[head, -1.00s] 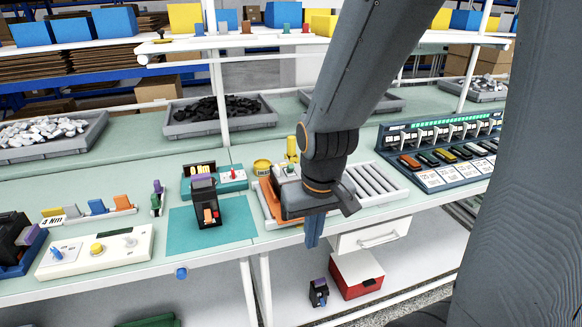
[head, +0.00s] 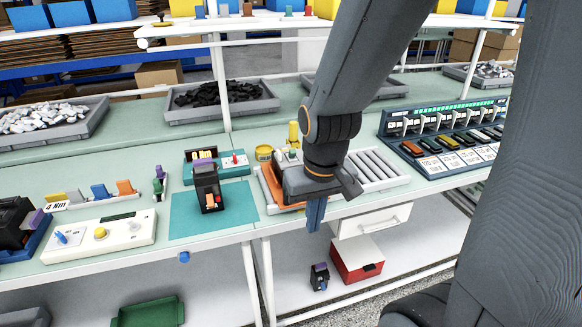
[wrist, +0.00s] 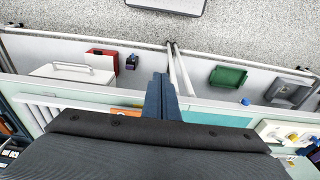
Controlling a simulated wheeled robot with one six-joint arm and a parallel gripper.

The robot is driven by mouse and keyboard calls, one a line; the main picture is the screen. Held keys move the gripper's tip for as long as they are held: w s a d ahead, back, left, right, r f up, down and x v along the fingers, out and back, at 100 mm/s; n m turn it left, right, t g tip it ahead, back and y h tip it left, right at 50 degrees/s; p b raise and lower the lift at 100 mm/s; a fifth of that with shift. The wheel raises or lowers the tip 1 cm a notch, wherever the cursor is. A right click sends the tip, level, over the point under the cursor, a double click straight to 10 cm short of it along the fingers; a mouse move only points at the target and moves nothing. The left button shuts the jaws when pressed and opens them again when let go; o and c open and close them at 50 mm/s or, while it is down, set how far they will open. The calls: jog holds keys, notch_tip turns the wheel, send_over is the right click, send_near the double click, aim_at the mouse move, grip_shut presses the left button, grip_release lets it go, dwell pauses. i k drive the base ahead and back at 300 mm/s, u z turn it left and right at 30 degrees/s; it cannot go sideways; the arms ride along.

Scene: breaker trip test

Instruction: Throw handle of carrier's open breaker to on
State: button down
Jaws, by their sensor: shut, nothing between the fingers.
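My gripper (head: 316,215) is shut and empty, pointing down in front of the conveyor's near edge, right of the mat and apart from the breaker. Its shut fingers also show in the wrist view (wrist: 160,97).
A white panel with a yellow knob (head: 100,234) is at the left. A bank of several handles (head: 440,135) stands at the right. Under the bench are a drawer (head: 370,220), a red box (head: 357,260) and a small black breaker (head: 319,277).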

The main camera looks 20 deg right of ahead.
aim_at(292, 154)
jog(key=k, duration=0.95)
jog(key=u, duration=0.75)
jog(key=i, duration=1.5)
jog(key=z, duration=1.5)
